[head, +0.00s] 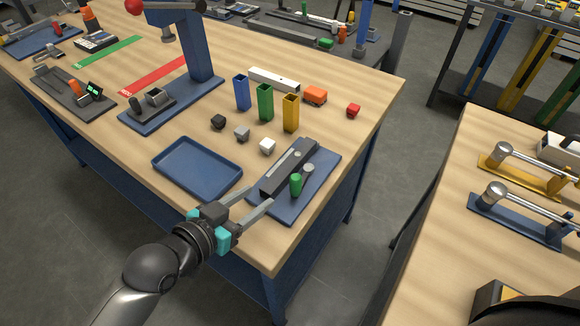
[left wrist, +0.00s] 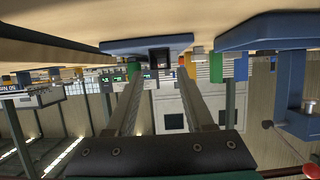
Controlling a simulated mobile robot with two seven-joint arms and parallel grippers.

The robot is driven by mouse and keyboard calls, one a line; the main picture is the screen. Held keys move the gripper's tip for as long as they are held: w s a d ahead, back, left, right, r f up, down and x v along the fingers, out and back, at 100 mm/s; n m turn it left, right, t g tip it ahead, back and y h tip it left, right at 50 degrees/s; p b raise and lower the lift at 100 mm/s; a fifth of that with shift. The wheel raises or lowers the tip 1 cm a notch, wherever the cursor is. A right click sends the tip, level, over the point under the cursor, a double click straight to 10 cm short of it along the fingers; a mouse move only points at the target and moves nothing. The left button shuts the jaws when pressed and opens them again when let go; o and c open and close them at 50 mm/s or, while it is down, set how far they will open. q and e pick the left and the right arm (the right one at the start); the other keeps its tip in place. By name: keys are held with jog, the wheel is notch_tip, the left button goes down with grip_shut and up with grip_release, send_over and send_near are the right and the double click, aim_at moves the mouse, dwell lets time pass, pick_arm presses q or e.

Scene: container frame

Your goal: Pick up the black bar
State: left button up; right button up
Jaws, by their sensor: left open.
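The black bar (head: 284,168) is a long dark block lying on a blue plate (head: 276,207) near the front right corner of the wooden table. A green cylinder (head: 296,185) and a grey round knob (head: 308,168) stand beside it on the plate. My left gripper (head: 256,201) is open and empty at the near edge of the table, in front of the bar and apart from it. In the left wrist view, which is upside down, the bar's dark end (left wrist: 167,56) shows between the spread fingers, on the blue plate (left wrist: 130,45).
An empty blue tray (head: 197,168) lies left of the plate. Small black, grey and white cubes (head: 267,146) and blue, green and yellow open boxes (head: 291,113) stand behind. A blue stand (head: 198,50) rises farther back. Another table (head: 447,185) is at the right.

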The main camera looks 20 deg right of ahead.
aim_at(265, 192)
pick_arm(q)
jog(key=shift+b+x, duration=0.4)
jog(key=shift+x, duration=1.85)
jog(key=shift+c, duration=0.4)
grip_shut()
